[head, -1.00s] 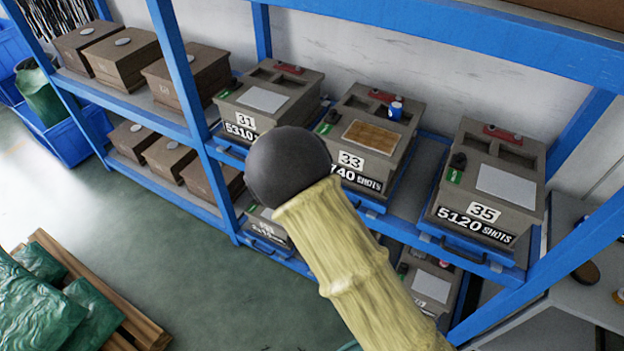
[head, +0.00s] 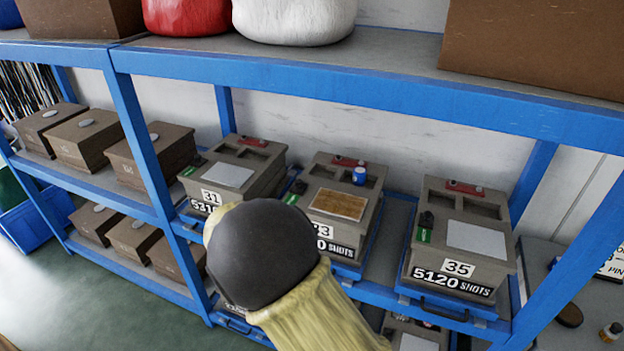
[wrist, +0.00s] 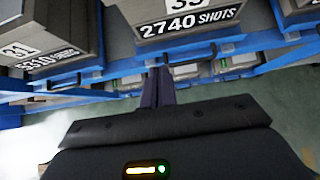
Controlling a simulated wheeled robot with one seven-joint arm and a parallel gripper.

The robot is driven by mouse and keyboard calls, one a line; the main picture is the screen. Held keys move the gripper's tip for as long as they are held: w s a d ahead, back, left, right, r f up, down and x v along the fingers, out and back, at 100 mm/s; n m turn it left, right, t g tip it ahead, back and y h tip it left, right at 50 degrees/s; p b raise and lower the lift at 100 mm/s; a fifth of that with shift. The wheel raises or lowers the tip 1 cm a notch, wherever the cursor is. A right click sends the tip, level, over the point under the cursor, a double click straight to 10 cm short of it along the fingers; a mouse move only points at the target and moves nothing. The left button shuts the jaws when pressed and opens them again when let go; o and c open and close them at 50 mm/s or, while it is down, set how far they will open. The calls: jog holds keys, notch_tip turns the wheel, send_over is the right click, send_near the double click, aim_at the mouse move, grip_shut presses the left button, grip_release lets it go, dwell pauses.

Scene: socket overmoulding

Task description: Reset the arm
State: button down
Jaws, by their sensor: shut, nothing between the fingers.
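My arm, in a yellow sleeve with a dark round joint, rises in front of the shelf in the head view and covers part of box 33. My gripper (wrist: 158,84) shows in the wrist view as two dark fingers close together, shut and empty. It points toward the blue shelf just below box 33 (wrist: 190,22), labelled 2740 shots. The gripper itself is not seen in the head view.
A blue rack (head: 350,88) holds grey boxes 31 (head: 228,174), 33 (head: 338,205) and 35 (head: 460,237). Brown boxes (head: 85,139) stand at left. A red sack (head: 187,14) and white sack (head: 293,20) lie on top. Green floor (head: 110,310) is open at lower left.

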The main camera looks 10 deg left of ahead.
jog(key=s+d+r+m+g, duration=0.1)
jog(key=d+m+g, duration=0.1)
jog(key=d+m, duration=0.75)
jog(key=s+d+r+m+g, duration=0.1)
jog(key=d+r+m+g, duration=0.15)
jog(key=d+m, duration=0.7)
jog(key=s+d+r+m+g, duration=0.1)
jog(key=s+d+m, duration=0.5)
jog(key=d+m, duration=0.1)
jog(key=s+d+r+m+y, duration=0.1)
jog(key=s+d+m, duration=0.6)
jog(key=d, duration=0.3)
jog(key=shift+d+r+m+g, duration=0.2)
jog(key=shift+d+m+g, duration=0.15)
jog(key=shift+m, duration=0.25)
